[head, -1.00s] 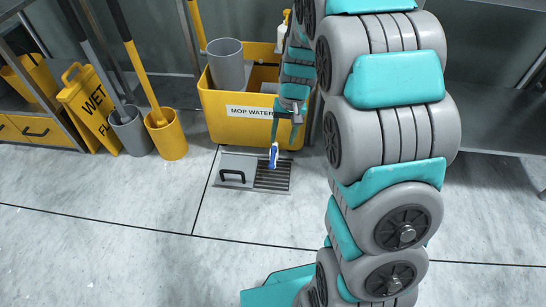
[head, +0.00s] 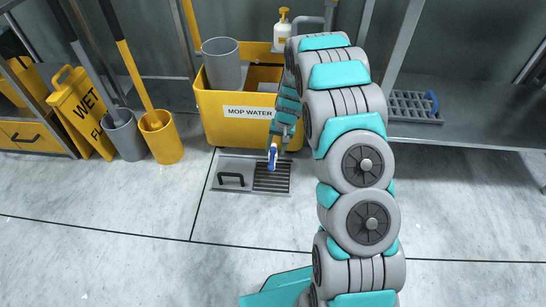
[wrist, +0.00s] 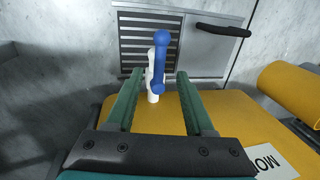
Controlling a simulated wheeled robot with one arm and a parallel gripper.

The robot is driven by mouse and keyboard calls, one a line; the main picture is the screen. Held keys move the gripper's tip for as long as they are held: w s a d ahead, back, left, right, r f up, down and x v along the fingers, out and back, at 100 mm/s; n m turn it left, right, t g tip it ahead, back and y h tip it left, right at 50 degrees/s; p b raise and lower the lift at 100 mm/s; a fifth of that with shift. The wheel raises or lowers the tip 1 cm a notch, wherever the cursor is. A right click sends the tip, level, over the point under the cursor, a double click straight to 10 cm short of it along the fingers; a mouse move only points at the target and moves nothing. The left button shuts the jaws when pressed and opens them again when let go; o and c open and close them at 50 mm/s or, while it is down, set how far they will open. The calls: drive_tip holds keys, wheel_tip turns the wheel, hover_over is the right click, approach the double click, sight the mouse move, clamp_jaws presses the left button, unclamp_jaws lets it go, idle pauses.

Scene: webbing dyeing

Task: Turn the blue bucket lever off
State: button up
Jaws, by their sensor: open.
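The blue lever (head: 273,154) sits on a white valve low on the front of the yellow mop bucket (head: 212,127), above the floor grate. In the wrist view the blue lever (wrist: 160,62) runs lengthwise between my fingers, beside the white valve (wrist: 151,76). My gripper (wrist: 160,75) is open, with one green finger on each side of the lever. I see a gap on both sides and no clear contact. In the head view my gripper (head: 281,136) is small, just above the lever, and my arm hides the bucket's right side.
The floor grate (head: 271,178) and a metal cover with a black handle (head: 231,180) lie below the bucket. A yellow wet floor sign (head: 83,110) and cups with mop handles (head: 160,137) stand left. A soap bottle (head: 283,32) is behind. The front floor is clear.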

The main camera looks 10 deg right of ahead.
sight(272, 159)
drive_tip(key=f, duration=0.3)
drive_tip(key=a+f, duration=0.1)
drive_tip(key=f, duration=0.1)
drive_tip(key=shift+w+f, duration=0.1)
drive_tip(key=shift+f, duration=0.15)
clamp_jaws()
drive_tip(key=shift+r, duration=0.1)
idle(1.0)
